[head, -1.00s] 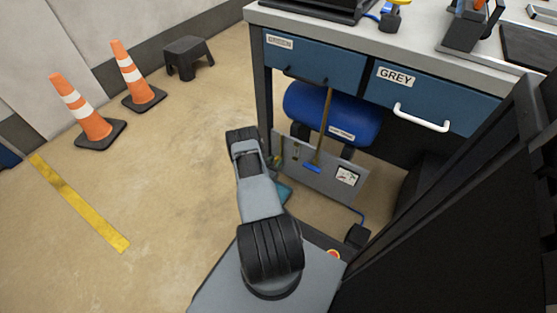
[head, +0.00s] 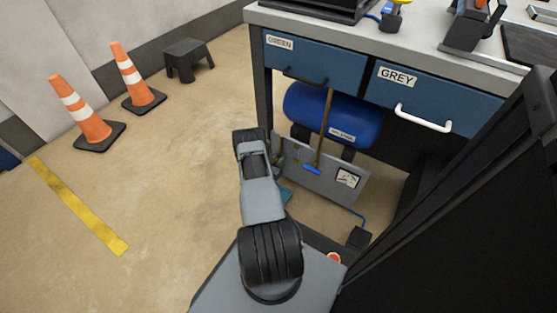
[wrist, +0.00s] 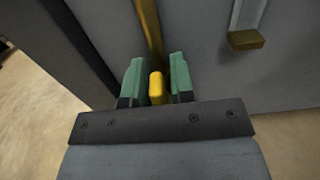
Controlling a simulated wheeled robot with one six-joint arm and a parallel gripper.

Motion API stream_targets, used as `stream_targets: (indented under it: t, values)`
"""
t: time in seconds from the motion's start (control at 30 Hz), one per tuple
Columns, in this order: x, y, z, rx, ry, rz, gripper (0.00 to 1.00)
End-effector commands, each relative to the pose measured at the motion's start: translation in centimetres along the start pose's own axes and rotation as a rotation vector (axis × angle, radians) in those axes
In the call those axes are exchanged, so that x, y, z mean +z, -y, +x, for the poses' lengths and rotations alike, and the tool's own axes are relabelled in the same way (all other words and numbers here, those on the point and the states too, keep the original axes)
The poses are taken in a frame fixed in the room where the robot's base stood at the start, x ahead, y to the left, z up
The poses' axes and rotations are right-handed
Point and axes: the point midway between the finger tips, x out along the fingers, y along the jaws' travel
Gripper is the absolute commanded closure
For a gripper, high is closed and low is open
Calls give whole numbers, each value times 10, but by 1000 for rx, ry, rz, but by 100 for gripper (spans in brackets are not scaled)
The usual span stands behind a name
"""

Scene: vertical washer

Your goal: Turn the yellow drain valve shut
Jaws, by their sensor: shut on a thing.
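The yellow drain valve handle (wrist: 155,88) shows in the wrist view as a narrow yellow bar between the two green fingers of my gripper (wrist: 156,82). The fingers are shut on it, one on each side. A brass pipe (wrist: 150,30) runs up the grey panel just behind the handle. In the head view my own arm covers most of the gripper and the yellow handle, at the left end of the grey panel (head: 318,183). The handle's angle to its pipe is hard to tell.
A blue lever (head: 312,170) hangs on a brass pipe on the panel, right of my gripper. A blue tank (head: 335,115) sits behind, under the bench drawers (head: 315,65). A dark bench leg (head: 263,95) stands close by. The floor left is clear up to the cones (head: 92,120).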

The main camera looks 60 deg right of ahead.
Motion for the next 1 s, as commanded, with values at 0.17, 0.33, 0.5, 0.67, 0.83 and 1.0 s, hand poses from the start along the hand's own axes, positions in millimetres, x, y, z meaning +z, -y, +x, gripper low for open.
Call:
stream_targets:
  t: [0.17,0.33,0.5,0.67,0.83,1.0]
  values:
    - [0,0,0,-1,-1,2,100]
    - [-1,1,0,-1,-1,37,100]
    - [-2,3,0,-1,-2,134,100]
    - [-3,6,0,-1,-2,273,100]
    - [-4,9,-1,-2,-2,435,100]
    - [-6,12,0,-1,-1,596,100]
